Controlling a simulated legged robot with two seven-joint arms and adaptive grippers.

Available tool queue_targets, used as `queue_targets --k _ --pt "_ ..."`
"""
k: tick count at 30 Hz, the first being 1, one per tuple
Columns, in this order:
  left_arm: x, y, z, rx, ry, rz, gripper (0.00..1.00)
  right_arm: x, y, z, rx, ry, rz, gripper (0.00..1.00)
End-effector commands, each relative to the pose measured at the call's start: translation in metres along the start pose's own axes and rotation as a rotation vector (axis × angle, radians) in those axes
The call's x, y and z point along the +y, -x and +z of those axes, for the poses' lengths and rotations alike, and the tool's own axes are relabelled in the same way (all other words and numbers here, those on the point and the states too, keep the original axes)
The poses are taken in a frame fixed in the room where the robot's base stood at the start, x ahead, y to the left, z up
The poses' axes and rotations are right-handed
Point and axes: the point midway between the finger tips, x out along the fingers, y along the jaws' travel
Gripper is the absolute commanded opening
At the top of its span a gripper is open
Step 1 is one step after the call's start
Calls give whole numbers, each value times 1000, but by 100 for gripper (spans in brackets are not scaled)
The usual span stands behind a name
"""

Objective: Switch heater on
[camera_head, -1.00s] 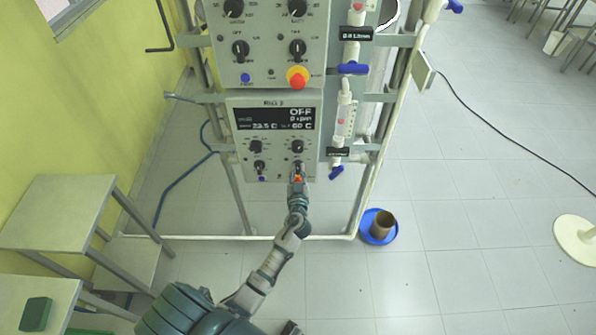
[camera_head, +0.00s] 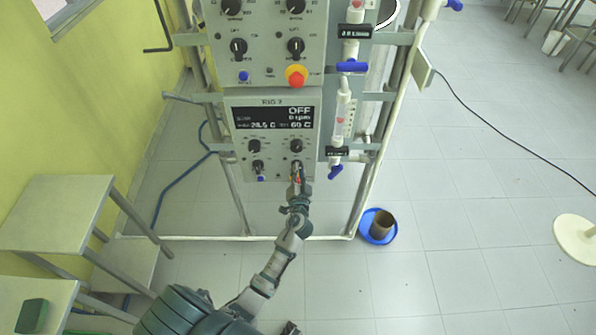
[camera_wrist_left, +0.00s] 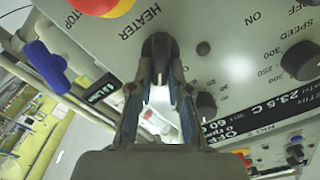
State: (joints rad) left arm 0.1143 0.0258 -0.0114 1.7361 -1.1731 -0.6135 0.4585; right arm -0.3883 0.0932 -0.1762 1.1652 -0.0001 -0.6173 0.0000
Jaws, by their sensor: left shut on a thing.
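The lower control panel (camera_head: 236,155) on the rack carries a dark display (camera_head: 274,118) reading OFF, 0 rpm and 60 C. My left gripper (camera_head: 298,176) is at the panel's lower right in the head view, covering the control there. In the left wrist view, the left gripper (camera_wrist_left: 158,72) is shut on a small black heater knob (camera_wrist_left: 158,45), with a fingertip on either side. The label HEATER is printed beside this knob. The knob's exact turn angle is hard to tell.
A red and yellow stop button (camera_wrist_left: 98,6) sits close to the knob in the wrist view. A black speed knob (camera_wrist_left: 300,61) is to the right. Blue-handled valves (camera_head: 352,66) line the rack's right side. A blue dish with a brown pot (camera_head: 381,225) stands on the floor.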

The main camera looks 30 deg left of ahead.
Motion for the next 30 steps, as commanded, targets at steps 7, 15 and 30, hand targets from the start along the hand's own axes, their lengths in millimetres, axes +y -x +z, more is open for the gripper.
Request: queue_targets --k 7,15,30 --pt "4 0 -1 2 -195 4 0 0 -1 5 -4 0 0 67" --pt "7 0 0 2 -333 5 0 2 -4 2 5 1 3 67" --pt "9 1 1 1 -396 7 0 -1 -6 7 -3 1 -1 67"
